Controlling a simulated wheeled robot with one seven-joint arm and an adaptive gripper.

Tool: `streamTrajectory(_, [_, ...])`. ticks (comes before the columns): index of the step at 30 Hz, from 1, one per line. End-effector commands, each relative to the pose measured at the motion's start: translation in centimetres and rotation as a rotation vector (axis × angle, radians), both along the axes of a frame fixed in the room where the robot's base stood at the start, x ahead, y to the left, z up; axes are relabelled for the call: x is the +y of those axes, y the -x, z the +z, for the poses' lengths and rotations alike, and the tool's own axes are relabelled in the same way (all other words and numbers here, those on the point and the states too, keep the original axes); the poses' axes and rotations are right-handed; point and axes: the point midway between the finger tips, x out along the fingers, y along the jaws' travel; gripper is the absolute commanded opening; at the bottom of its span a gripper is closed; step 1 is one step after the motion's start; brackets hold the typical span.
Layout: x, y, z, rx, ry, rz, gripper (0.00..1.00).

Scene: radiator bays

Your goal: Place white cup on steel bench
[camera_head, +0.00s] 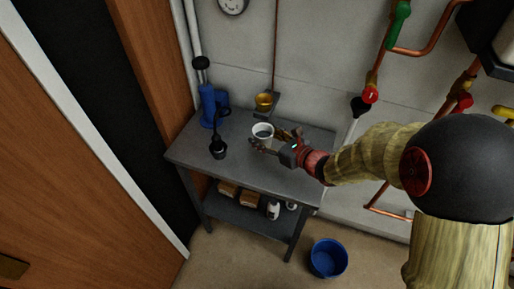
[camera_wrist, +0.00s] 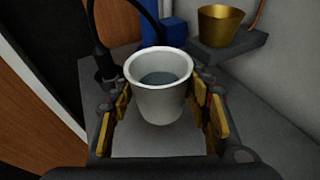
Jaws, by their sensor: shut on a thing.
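The white cup (camera_head: 263,131) is upright, with a dark grey-blue surface showing inside it. My gripper (camera_head: 272,143) is at the cup, over the steel bench (camera_head: 243,176). In the wrist view the cup (camera_wrist: 160,88) stands between the yellow-padded fingers of my gripper (camera_wrist: 160,105), which are shut on it. The grey bench top (camera_wrist: 152,146) shows below the cup. I cannot tell whether the cup's base touches the bench.
A blue device (camera_head: 209,105) and a black item (camera_head: 218,149) stand on the bench's left side. A brass cup (camera_head: 264,101) sits on a small ledge behind. A blue bucket (camera_head: 328,259) is on the floor; pipes line the right wall.

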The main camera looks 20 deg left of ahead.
Motion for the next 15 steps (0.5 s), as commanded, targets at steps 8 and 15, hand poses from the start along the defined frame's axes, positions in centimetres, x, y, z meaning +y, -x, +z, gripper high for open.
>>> streamTrajectory(8, [1.9,-1.1,-2.4,-0.003,-0.002,0.001,0.2])
streamTrajectory(15, [2.6,-1.5,-4.9,-0.002,0.0,-0.001,0.2])
